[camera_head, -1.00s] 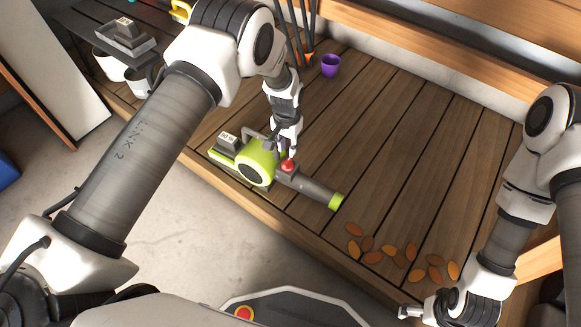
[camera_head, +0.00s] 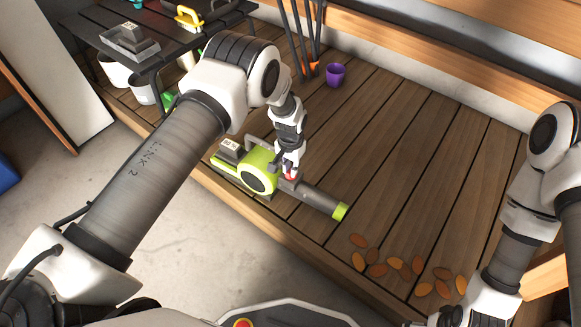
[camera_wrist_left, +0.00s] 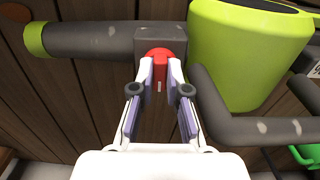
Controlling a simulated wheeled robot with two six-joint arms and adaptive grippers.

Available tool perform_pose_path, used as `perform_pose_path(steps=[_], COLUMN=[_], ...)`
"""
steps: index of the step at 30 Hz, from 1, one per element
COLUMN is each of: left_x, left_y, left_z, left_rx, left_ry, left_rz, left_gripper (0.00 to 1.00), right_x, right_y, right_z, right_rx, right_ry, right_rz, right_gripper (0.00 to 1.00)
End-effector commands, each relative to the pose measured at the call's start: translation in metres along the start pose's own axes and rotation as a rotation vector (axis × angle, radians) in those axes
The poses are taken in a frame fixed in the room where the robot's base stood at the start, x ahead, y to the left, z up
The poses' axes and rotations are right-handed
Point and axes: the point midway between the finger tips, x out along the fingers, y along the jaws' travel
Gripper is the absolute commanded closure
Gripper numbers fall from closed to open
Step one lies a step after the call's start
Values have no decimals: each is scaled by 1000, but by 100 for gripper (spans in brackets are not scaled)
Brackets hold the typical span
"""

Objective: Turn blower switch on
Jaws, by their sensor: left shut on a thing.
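The leaf blower (camera_head: 258,168) is lime green with a dark grey tube and lies on the wooden deck. Its red switch (camera_head: 291,176) sits on the grey housing and also shows in the left wrist view (camera_wrist_left: 158,58). My left gripper (camera_head: 291,171) is right over the switch. In the left wrist view its two fingers (camera_wrist_left: 159,74) are closed on the switch, one on each side. The fingers partly hide the switch in the head view. My right gripper (camera_head: 432,320) is at the bottom right, mostly cut off by the frame edge, apart from the blower.
Several brown leaves (camera_head: 397,262) lie on the wooden deck (camera_head: 385,150) to the right of the blower. A purple cup (camera_head: 336,75) stands farther back. A dark table (camera_head: 165,45) is at the back left. The deck between cup and leaves is clear.

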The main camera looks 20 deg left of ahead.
Motion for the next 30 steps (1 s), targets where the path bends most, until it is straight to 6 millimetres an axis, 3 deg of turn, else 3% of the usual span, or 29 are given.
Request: perform_pose_path(steps=[11,30], left_x=[-2,-1], left_y=[-1,-3], left_z=[0,-1], left_rx=[124,692], left_ry=[0,0], left_rz=[0,0], left_gripper=[100,100], right_x=[-12,-40], right_y=[0,0], right_z=[0,0], right_rx=[0,0], right_ry=[0,0], right_rz=[0,0], right_gripper=[0,0])
